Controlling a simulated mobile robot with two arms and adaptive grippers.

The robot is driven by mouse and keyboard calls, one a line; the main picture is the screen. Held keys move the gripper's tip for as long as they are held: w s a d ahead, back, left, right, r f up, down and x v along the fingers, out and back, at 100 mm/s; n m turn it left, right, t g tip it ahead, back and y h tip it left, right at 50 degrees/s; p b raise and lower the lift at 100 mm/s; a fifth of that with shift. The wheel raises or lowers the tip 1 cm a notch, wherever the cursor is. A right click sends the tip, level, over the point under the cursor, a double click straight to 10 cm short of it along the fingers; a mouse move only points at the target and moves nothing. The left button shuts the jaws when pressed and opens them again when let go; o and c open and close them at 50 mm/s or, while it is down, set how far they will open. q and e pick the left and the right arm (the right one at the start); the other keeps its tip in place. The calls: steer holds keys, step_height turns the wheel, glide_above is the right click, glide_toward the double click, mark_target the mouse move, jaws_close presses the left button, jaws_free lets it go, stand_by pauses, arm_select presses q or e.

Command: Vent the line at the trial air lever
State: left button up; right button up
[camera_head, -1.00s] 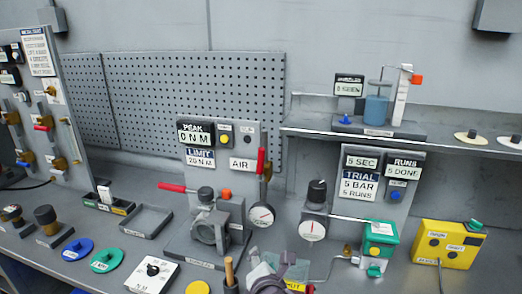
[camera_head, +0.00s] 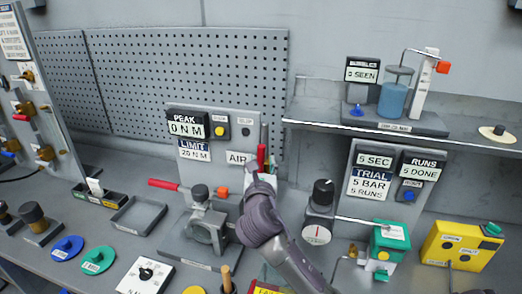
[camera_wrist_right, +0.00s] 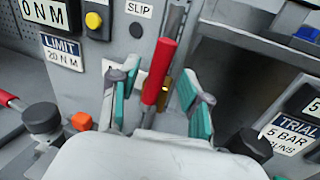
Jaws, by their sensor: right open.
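The red-handled air lever (camera_head: 262,155) stands upright beside the AIR label (camera_head: 237,158) on the panel with the PEAK and LIMIT displays. In the right wrist view the red handle (camera_wrist_right: 160,72) stands between the two teal-padded fingers of my right gripper (camera_wrist_right: 157,90). The fingers are open, with a visible gap on each side of the handle. In the head view my right gripper (camera_head: 259,181) covers the lever's lower part and the gauge below it. My left gripper is not in view.
A valve in a clamp (camera_head: 207,222) with a second red handle (camera_head: 163,184) stands left of my right arm. A black-knobbed regulator with a gauge (camera_head: 318,233) stands close on the right, before the TRIAL panel (camera_head: 371,184). A shelf edge (camera_head: 400,139) overhangs the right side.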

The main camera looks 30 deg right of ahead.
mark_target(261, 157)
steer(key=x, duration=0.3)
steer(key=shift+w+r+p, duration=0.1)
steer(key=shift+p, duration=0.25)
steer(key=shift+w+d, duration=0.2)
steer(key=shift+c, duration=0.5)
steer(key=c, duration=0.8)
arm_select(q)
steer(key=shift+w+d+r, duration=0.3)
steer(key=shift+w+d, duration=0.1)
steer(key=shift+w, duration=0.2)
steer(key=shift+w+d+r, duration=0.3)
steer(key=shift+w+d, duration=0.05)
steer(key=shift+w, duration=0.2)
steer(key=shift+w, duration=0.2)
